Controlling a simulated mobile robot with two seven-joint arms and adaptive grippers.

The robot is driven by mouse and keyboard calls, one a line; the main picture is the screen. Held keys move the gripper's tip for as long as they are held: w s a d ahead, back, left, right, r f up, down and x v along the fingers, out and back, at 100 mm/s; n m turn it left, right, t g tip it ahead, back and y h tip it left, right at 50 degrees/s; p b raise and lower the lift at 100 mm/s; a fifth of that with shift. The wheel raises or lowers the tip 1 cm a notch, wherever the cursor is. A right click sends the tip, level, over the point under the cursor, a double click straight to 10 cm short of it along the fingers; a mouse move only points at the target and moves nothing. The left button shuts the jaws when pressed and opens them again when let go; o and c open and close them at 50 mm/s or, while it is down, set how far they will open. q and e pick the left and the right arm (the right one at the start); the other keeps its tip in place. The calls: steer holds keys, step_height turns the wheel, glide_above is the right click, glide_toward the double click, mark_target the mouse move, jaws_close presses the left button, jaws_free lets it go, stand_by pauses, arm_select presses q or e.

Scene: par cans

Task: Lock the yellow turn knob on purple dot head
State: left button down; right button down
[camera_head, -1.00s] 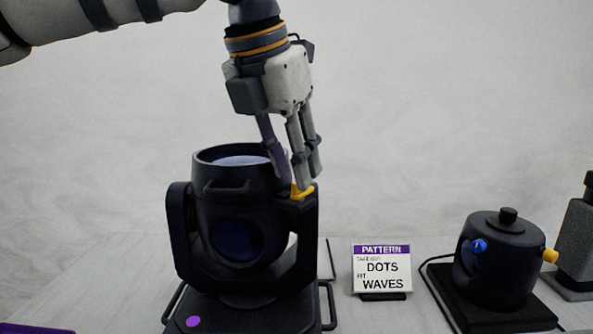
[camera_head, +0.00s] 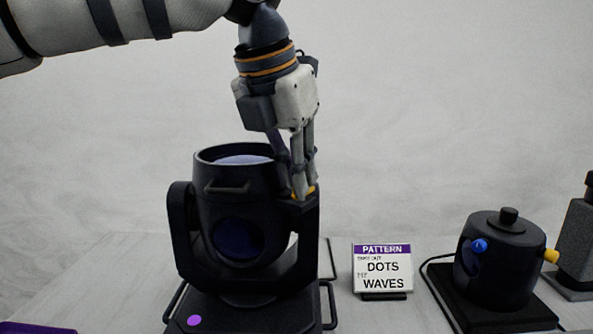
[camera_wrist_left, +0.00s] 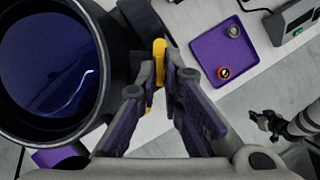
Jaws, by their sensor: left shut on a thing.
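The purple dot head is a black moving-head lamp (camera_head: 240,295) with a purple dot (camera_head: 194,320) on its base. Its round lens barrel fills the left of the left wrist view (camera_wrist_left: 50,65). The yellow turn knob (camera_head: 312,190) sits on top of the right yoke arm, mostly covered by my fingers; it also shows in the left wrist view (camera_wrist_left: 158,62). My left gripper (camera_head: 303,192) points down from above and is shut on the knob, its fingertips on either side. My right gripper (camera_wrist_left: 266,122) shows small at the right of the left wrist view, its opening unclear.
A sign reading PATTERN, DOTS, WAVES (camera_head: 382,270) stands right of the lamp. A black canister (camera_head: 500,265) with blue and yellow knobs stands further right, beside a grey device (camera_head: 578,240). A purple tray (camera_wrist_left: 208,50) holds two small round pieces.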

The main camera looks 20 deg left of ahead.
arm_select(q)
steer(key=n, duration=0.2)
steer(key=n+y, duration=0.2)
steer(key=n, duration=0.1)
steer(key=shift+d+n, duration=0.25)
steer(key=shift+n, duration=0.05)
steer(key=n+y, duration=0.1)
steer(key=n, duration=0.1)
steer(key=n+y, duration=0.1)
steer(key=n, duration=0.2)
steer(key=shift+w+d+g, duration=0.1)
steer(key=shift+d+g, duration=0.1)
steer(key=shift+g, duration=0.1)
steer(key=n+g, duration=0.1)
steer(key=n, duration=0.2)
steer(key=n+g+y, duration=0.1)
steer(key=n, duration=0.2)
steer(key=shift+w+d+n+y, duration=0.2)
steer(key=shift+n+y, duration=0.1)
steer(key=shift+n, duration=0.1)
steer(key=c, duration=1.8)
jaws_free()
steer(key=shift+o, duration=0.2)
